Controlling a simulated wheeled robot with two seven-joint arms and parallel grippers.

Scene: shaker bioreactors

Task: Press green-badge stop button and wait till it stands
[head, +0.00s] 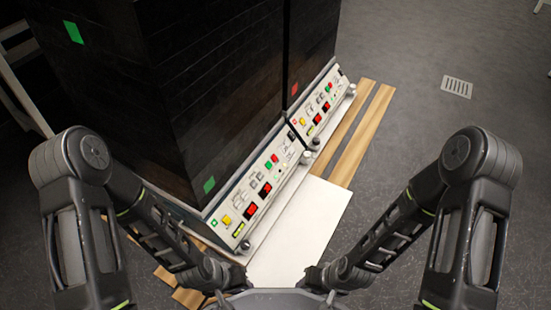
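The near black shaker cabinet (185,110) carries a green badge (209,184) low on its front and another green badge (73,32) on its side. Its white sloped control panel (257,208) has a yellow button, red-lit displays, a green button (268,165) and a red button (275,158). Small panel labels are too small to read. My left gripper (222,290) and my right gripper (332,290) are at the bottom middle, low and apart from the panel. Their fingers are small, dark and partly hidden, so their opening is unclear.
A second black cabinet (314,45) with a red badge (294,89) and its own control panel (321,107) stands beyond the first. A white board (300,228) and wooden slats (360,135) lie before the panels. Grey floor (430,130) is clear at right.

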